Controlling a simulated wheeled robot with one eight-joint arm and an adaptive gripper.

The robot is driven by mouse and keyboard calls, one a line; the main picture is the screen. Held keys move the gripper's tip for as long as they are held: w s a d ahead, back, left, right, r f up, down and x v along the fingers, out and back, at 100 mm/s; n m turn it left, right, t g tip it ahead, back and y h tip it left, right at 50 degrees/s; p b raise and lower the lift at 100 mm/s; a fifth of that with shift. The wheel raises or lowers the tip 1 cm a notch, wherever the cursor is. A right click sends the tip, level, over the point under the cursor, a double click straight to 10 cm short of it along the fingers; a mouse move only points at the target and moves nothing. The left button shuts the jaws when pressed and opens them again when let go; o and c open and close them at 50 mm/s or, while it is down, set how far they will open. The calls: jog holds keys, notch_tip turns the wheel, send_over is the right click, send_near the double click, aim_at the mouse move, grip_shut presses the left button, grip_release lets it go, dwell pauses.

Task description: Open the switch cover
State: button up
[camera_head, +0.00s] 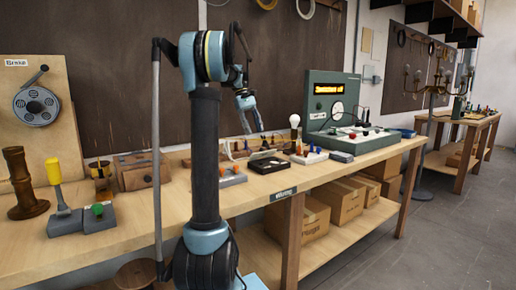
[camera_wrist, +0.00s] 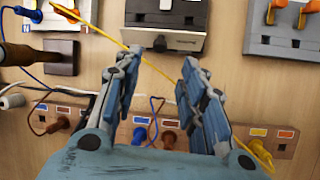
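A dark, box-like unit (camera_wrist: 168,14) with a pale front edge sits at the top middle of the wrist view; it appears to be the switch. In the head view a low black unit (camera_head: 268,164) lies on the bench below my gripper. I cannot clearly tell its cover from its body. My gripper (camera_head: 253,130) hangs above the bench, pointing down. In the wrist view its two fingers (camera_wrist: 174,56) are apart with nothing held between them. The fingertips are near the unit's front edge; contact cannot be told.
A yellow wire (camera_wrist: 112,34) runs diagonally past the fingers. Terminal strips (camera_wrist: 276,138) with coloured plugs lie below. Grey blocks (camera_wrist: 283,28) stand to the right. In the head view a bulb (camera_head: 294,122) and a green tester (camera_head: 336,105) stand right of the black unit.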

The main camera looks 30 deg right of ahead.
aim_at(261, 149)
jog(key=x, duration=0.8)
jog(key=shift+s+f, duration=0.2)
jog(key=shift+f, duration=0.1)
grip_shut()
